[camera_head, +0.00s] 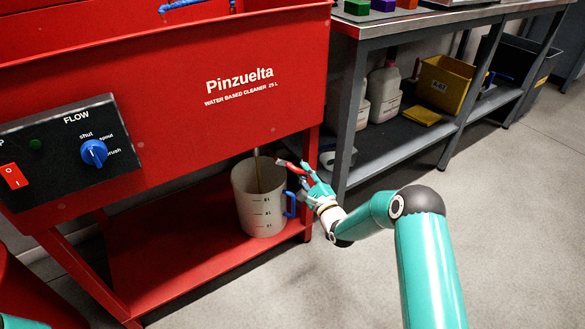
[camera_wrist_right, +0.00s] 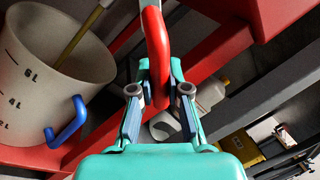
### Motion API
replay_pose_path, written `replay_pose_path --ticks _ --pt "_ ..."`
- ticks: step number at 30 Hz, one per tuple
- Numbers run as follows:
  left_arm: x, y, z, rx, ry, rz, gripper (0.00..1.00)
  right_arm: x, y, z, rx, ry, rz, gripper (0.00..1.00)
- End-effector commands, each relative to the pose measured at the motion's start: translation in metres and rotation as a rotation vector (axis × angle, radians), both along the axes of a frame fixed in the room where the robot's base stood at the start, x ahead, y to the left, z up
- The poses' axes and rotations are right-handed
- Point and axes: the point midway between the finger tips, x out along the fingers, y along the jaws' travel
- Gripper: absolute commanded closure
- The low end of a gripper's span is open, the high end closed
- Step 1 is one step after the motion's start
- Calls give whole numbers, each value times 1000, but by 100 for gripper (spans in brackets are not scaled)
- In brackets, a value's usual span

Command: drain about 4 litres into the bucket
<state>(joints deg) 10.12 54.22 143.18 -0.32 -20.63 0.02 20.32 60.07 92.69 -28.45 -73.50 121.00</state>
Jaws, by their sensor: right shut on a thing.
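The white bucket (camera_head: 262,212), with level marks and a blue handle, stands upright on the red lower shelf under the Pinzuelta cleaner. It also shows in the right wrist view (camera_wrist_right: 35,85). A thin yellowish stream or tube (camera_wrist_right: 82,35) comes down into it; I cannot tell which. The liquid level inside is not clear. My right gripper (camera_head: 308,180) is beside the bucket, shut on a red lever handle (camera_wrist_right: 157,50). In the wrist view the handle passes between the two fingers. My left gripper is out of view.
The red cleaner (camera_head: 200,100) carries a panel with a blue FLOW knob (camera_head: 94,152) and a red switch (camera_head: 13,176). Right of it, a grey bench holds white jugs (camera_head: 384,92) and a yellow bin (camera_head: 445,82) on its lower shelf. The floor at right is clear.

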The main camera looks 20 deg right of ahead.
Motion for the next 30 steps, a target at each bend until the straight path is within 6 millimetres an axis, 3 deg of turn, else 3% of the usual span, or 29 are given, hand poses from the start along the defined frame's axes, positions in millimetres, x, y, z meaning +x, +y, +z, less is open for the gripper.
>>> replay_pose_path --ticks 19,20,24,30 --pt "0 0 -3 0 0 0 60 -4 -6 -6 69 20 -20 100" --pt "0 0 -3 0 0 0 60 -4 -6 -6 69 20 -20 81" --pt "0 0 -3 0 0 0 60 -5 -6 -6 68 17 -18 58" --pt "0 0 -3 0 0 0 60 -5 -6 -5 68 15 -18 58"
